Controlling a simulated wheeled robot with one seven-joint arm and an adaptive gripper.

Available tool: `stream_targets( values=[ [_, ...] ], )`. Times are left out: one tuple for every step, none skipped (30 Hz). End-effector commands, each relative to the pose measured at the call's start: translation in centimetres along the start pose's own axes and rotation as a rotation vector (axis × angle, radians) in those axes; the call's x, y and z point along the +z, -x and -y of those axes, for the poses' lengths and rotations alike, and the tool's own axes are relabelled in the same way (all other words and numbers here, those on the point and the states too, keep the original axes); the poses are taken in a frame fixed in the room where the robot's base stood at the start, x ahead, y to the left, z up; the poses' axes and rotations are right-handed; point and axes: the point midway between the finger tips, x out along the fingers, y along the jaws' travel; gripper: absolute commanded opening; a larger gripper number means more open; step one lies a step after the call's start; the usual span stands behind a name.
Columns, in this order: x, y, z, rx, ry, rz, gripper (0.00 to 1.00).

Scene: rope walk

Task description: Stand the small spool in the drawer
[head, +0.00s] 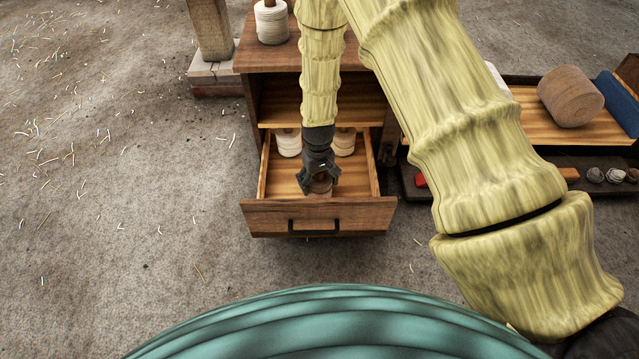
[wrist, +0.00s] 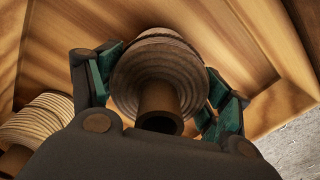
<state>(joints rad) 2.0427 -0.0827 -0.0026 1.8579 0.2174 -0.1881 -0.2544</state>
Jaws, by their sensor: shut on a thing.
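The small spool (wrist: 158,75), wound with brown cord on a dark core, is between the fingers of my gripper (wrist: 160,95). In the head view my gripper (head: 320,180) points down inside the open drawer (head: 318,216), near its front panel, and is shut on the small spool (head: 320,188). The spool's core end faces the wrist camera, so it looks upright. My fingers hide much of it in the head view. I cannot tell whether its base touches the drawer floor.
Another white spool (head: 271,22) stands on the cabinet top (head: 262,55).

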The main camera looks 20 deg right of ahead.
Motion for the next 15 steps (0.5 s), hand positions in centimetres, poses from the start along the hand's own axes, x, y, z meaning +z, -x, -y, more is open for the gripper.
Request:
stream_targets(
  values=[
    [-0.07,0.11,-0.01,0.0,0.0,-0.001,0.44],
    [-0.06,0.15,-0.01,0.0,0.0,-0.001,0.44],
    [-0.06,0.17,-0.01,0.0,0.0,-0.001,0.44],
    [-0.05,0.16,-0.01,0.0,0.0,-0.001,0.44],
    [-0.05,0.16,-0.01,0.0,0.0,-0.001,0.44],
    [-0.04,0.15,0.0,0.0,0.0,-0.001,0.44],
    [-0.03,0.12,-0.01,0.0,0.0,-0.001,0.44],
    [-0.02,0.07,0.0,0.0,0.0,-0.001,0.44],
    [-0.01,-0.02,0.0,0.0,0.0,0.0,0.44],
    [0.0,-0.1,0.0,0.0,-0.001,0.0,0.44],
    [0.01,-0.14,0.0,0.0,-0.001,0.0,0.81],
    [0.0,-0.13,0.0,0.0,-0.001,0.0,0.88],
    [0.0,-0.13,0.0,0.0,-0.001,0.0,0.94],
    [0.0,-0.13,0.0,0.0,-0.001,0.0,0.99],
    [0.0,-0.13,0.0,0.0,-0.001,0.0,0.99]
  ],
)
